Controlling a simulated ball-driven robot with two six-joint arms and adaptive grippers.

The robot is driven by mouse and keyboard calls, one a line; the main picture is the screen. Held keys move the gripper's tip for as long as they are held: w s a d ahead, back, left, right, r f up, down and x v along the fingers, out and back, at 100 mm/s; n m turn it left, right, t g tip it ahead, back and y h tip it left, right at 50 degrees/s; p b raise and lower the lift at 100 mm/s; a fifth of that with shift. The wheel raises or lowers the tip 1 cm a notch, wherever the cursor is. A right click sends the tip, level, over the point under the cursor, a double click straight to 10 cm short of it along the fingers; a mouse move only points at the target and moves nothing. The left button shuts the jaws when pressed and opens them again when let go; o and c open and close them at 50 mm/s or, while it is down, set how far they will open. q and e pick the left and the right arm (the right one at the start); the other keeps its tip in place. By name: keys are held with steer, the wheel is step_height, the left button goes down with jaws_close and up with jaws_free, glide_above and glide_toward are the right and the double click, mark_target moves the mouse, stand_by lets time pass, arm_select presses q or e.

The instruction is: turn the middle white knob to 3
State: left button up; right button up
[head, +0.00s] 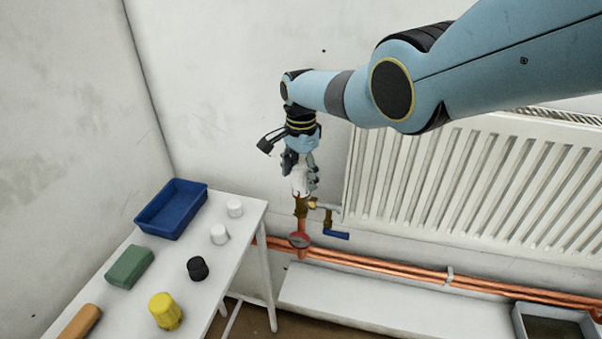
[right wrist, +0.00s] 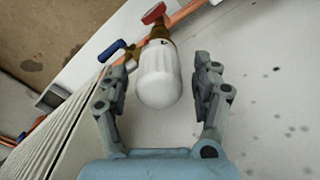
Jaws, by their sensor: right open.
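The white knob (head: 300,185) is a ribbed, rounded cap on a brass valve at the radiator's left end. In the right wrist view the knob (right wrist: 158,76) lies between my right gripper's two fingers, with visible gaps on both sides. My right gripper (head: 301,172) is open and comes down over the knob from above. A small dark mark (right wrist: 165,42) shows at the knob's base by the brass collar. I cannot read any numbers on it. Only this one valve knob shows. My left gripper is out of view.
A blue lever (head: 337,236) and a red handle (head: 300,240) sit near the valve. The white radiator (head: 480,180) is to the right, above copper pipes (head: 400,272). A white table (head: 150,272) at left holds a blue tray (head: 160,222), loose caps and blocks.

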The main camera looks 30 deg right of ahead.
mark_target(301, 167)
steer(key=shift+r, duration=0.1)
step_height(301, 167, up, 12)
stand_by(0.5)
stand_by(0.4)
